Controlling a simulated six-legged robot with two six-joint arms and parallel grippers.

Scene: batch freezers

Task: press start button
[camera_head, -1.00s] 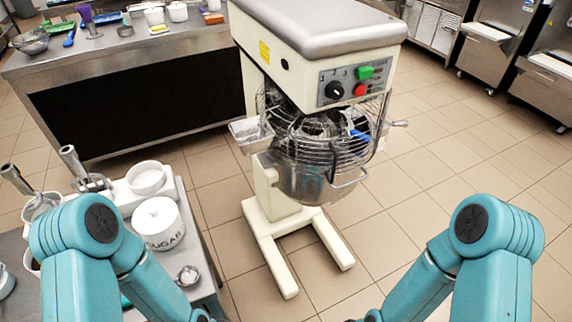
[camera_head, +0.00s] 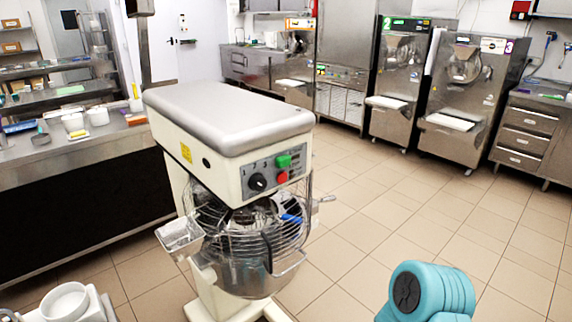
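A planetary mixer (camera_head: 228,125) with a cream body and grey top stands on the tiled floor, left of centre. Its control panel (camera_head: 272,175) faces me and carries a green button (camera_head: 284,161), a red button (camera_head: 282,176) below it and a black dial (camera_head: 257,182). A wire guard (camera_head: 235,225) encloses the metal bowl (camera_head: 250,275). Only the teal joint of my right arm shows, at the bottom right. My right gripper is out of view. My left arm and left gripper are out of view.
A steel counter (camera_head: 95,150) with containers runs along the left. Batch freezers numbered 2 (camera_head: 396,85) and 3 (camera_head: 465,95) and a drawer cabinet (camera_head: 527,135) line the back right. A white bowl (camera_head: 66,302) is at the bottom left. Tiled floor is open right of the mixer.

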